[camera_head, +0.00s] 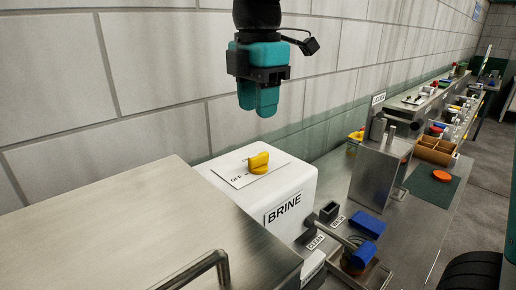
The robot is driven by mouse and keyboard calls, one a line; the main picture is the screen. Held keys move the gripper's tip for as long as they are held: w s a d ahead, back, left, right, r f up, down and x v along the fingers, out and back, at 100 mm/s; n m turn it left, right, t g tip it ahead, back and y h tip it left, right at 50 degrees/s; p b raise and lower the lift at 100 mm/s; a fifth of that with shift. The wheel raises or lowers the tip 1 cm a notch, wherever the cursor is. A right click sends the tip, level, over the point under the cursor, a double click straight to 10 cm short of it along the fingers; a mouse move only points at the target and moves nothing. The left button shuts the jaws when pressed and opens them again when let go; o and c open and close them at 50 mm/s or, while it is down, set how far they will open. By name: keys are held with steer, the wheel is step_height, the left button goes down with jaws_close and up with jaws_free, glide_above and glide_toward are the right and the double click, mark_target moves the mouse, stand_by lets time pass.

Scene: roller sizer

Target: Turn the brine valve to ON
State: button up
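The brine valve is a yellow knob (258,163) on a white label plate on top of a white box (270,205) marked BRINE. The word OFF shows at the left of the plate; other lettering beside the knob is partly hidden or too small to read. My gripper (258,112) points down above the knob, clear of it. Its teal fingers look close together, and nothing shows held between them; the angle does not show whether there is a gap.
A steel surface with a handle (205,268) lies at the front left. Blue blocks (367,224), a steel box (378,172) and a brown divided tray (435,150) stand on the bench to the right. A block wall runs behind. The space between gripper and knob is clear.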

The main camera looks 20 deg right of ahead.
mark_target(258, 155)
step_height(258, 155, down, 10)
steer(key=shift+r+p, duration=0.1)
steer(key=shift+p, duration=0.5)
jaws_close()
